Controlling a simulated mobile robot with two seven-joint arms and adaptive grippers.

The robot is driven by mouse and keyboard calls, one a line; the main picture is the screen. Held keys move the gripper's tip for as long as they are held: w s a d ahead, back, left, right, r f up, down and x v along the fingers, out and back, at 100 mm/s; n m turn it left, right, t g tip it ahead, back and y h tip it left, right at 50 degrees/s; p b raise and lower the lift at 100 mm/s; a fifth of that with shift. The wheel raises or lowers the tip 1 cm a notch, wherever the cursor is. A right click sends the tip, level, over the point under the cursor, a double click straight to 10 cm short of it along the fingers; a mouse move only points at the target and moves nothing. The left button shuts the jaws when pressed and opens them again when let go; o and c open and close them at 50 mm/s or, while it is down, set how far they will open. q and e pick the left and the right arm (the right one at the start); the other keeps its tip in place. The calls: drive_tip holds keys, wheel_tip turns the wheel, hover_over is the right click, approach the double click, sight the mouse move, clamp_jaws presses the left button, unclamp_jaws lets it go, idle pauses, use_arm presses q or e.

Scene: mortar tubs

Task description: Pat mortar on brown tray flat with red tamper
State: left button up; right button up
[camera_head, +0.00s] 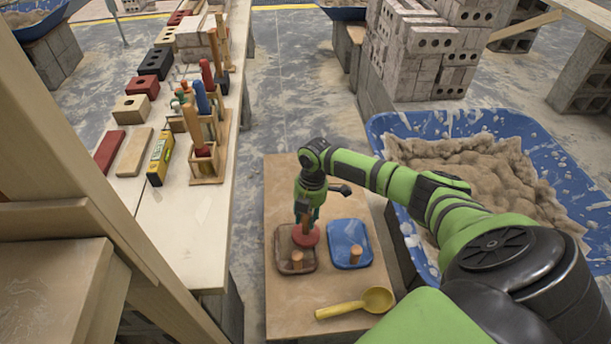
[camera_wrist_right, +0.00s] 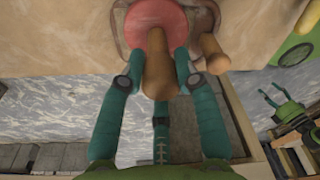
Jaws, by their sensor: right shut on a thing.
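The red tamper (camera_head: 306,237) has a round red plate and an upright wooden handle. My right gripper (camera_head: 304,212) is shut on that handle, and the red plate is over the right part of the brown tray (camera_head: 282,262). The wrist view shows the fingers around the wooden handle (camera_wrist_right: 160,78), with the red plate (camera_wrist_right: 158,22) beyond it. I cannot tell whether the plate touches the tray's surface. Mortar on the tray is not clearly visible. The tray's own wooden knob (camera_head: 297,258) stands at its front. My left gripper (camera_wrist_right: 270,92) shows small in the wrist view, its fingers apart.
A blue tray (camera_head: 341,260) with a wooden knob sits right of the brown one on the low table (camera_head: 281,181). A yellow scoop (camera_head: 354,304) lies in front. A blue tub (camera_head: 396,122) of mortar (camera_head: 480,175) stands right. A bench (camera_head: 190,230) with tools stands left.

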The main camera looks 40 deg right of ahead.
drive_tip(key=a+r+p, duration=0.1)
drive_tip(key=w+r, duration=0.1)
drive_tip(key=a+r+p, duration=0.1)
drive_tip(key=shift+w+a+r+p, duration=0.1)
drive_tip(key=shift+w+a+p, duration=0.2)
idle(0.5)
